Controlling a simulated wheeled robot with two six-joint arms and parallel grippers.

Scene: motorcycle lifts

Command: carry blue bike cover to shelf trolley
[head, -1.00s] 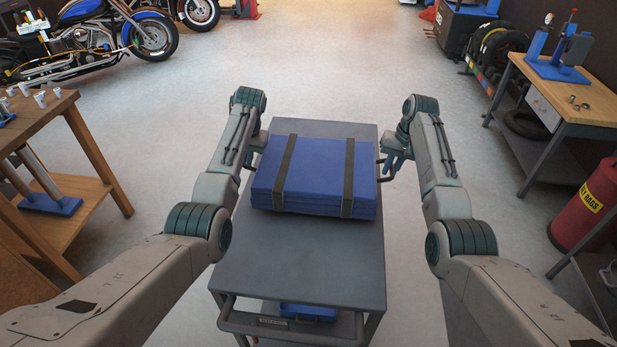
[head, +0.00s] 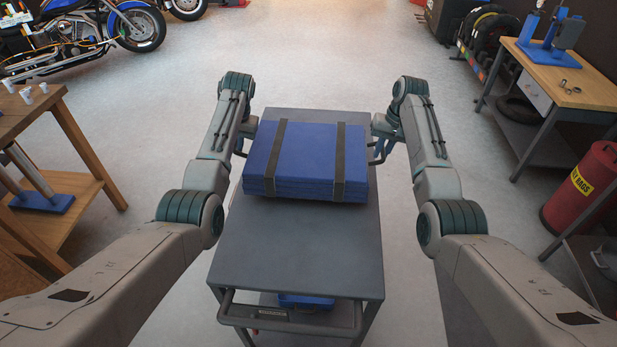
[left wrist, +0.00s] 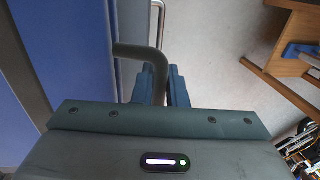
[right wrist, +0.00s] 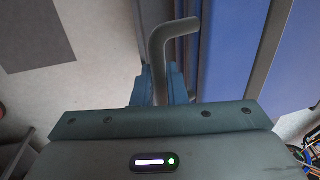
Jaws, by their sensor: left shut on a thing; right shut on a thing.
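The blue bike cover (head: 308,155) is a thick folded pack with two dark straps and a dark handle on each side. In the head view it lies level over the far part of the grey shelf trolley's top (head: 300,245); I cannot tell if it touches. My left gripper (head: 240,148) is shut on its left handle, a bent bar between the fingers in the left wrist view (left wrist: 155,85). My right gripper (head: 377,152) is shut on the right handle, which shows in the right wrist view (right wrist: 160,80).
The trolley's near half is bare; its push handle (head: 290,320) faces me, and a blue item (head: 305,300) is on a lower level. A wooden bench (head: 40,115) stands left. A workbench (head: 570,90) and red drum (head: 582,185) stand right. Motorcycles (head: 85,35) are far left.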

